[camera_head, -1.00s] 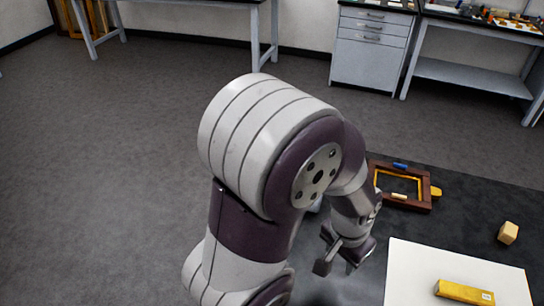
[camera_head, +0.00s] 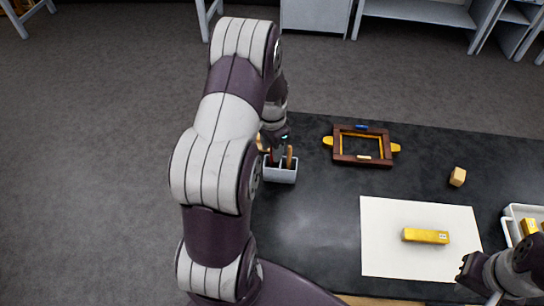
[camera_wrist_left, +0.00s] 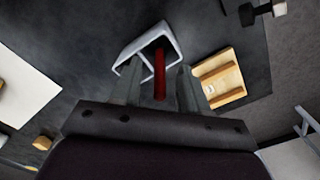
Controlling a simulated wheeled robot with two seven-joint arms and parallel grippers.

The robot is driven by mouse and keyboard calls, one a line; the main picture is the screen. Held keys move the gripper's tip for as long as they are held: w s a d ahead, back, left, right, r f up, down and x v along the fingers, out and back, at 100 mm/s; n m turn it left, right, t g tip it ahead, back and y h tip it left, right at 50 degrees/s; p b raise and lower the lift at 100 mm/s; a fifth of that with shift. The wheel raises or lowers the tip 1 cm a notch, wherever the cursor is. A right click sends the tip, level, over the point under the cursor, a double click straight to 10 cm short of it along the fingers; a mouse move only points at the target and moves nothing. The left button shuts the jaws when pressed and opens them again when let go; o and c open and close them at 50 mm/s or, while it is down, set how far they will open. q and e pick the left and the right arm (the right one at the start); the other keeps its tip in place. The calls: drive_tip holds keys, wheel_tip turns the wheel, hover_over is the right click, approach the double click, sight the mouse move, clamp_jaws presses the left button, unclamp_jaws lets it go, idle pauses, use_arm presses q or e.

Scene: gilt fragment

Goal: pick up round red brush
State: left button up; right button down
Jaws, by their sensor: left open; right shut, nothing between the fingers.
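The round red brush shows in the left wrist view as a red rod (camera_wrist_left: 159,76) between my left gripper's two fingers. It reaches into a pale grey divided holder (camera_wrist_left: 131,51), and its far end is hidden. My left gripper (camera_wrist_left: 158,80) is open around the red rod, with gaps showing on both sides. In the head view the holder (camera_head: 281,174) stands near the table's left edge, with my left gripper (camera_head: 277,156) right over it. Brown handle-like shapes show there, too small to tell apart. My right gripper (camera_head: 465,271) is shut and empty at the lower right.
A wooden rack (camera_wrist_left: 222,80) lies close beside the left gripper. A dark brown frame (camera_head: 362,160) with yellow tabs lies at the back. A white sheet (camera_head: 385,252) carries a gold bar (camera_head: 425,236). A small wooden block (camera_head: 457,177) and a white tray (camera_head: 509,231) are at right.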

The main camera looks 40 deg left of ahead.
use_arm(q)
drive_tip(key=shift+d+f, duration=0.1)
drive_tip(key=shift+f, duration=0.75)
clamp_jaws()
